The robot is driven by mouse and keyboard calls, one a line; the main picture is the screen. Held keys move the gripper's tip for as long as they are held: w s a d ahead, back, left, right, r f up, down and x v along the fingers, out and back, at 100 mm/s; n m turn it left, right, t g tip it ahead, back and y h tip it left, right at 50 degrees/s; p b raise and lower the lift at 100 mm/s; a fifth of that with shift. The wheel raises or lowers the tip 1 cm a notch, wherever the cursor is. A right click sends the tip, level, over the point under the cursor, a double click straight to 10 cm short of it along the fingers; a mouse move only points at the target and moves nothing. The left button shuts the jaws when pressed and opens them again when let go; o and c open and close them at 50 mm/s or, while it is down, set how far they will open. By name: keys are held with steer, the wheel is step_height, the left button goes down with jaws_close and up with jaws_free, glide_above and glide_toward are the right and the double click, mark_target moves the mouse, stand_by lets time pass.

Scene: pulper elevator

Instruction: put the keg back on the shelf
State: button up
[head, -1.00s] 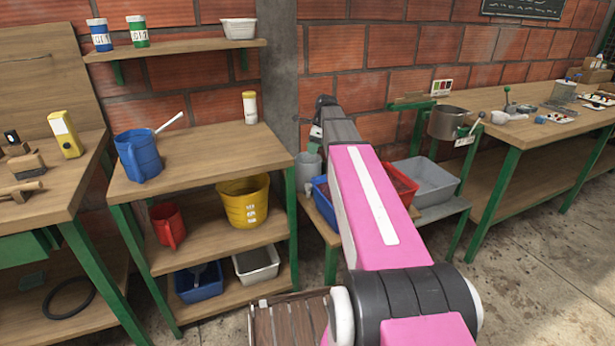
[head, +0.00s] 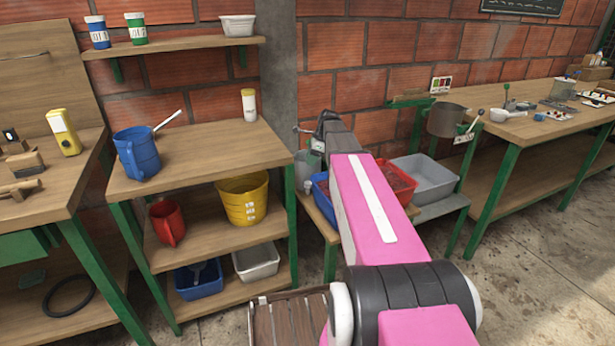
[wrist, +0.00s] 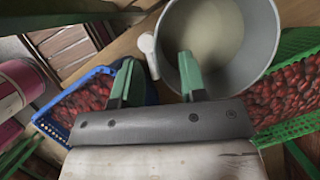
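The likely keg is a grey, open-topped round vessel (head: 306,170) with a white tap or spout, on a low wooden stand behind my arm. In the wrist view this vessel (wrist: 235,25) fills the upper middle, its pale inside visible and its white spout to the left. My gripper (wrist: 158,75) has its two green fingers apart, with nothing held. The right finger overlaps the vessel's rim and the left is outside, near the spout; contact cannot be told. A wall shelf (head: 180,46) and a rack with lower shelves (head: 215,250) stand left; which shelf is meant is unclear.
A grey bin (head: 430,178) stands right of my arm. The rack top has free room.

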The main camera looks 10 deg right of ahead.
mark_target(303, 174)
steer(key=x, duration=0.4)
steer(key=shift+w, duration=0.1)
jaws_close()
stand_by(1.3)
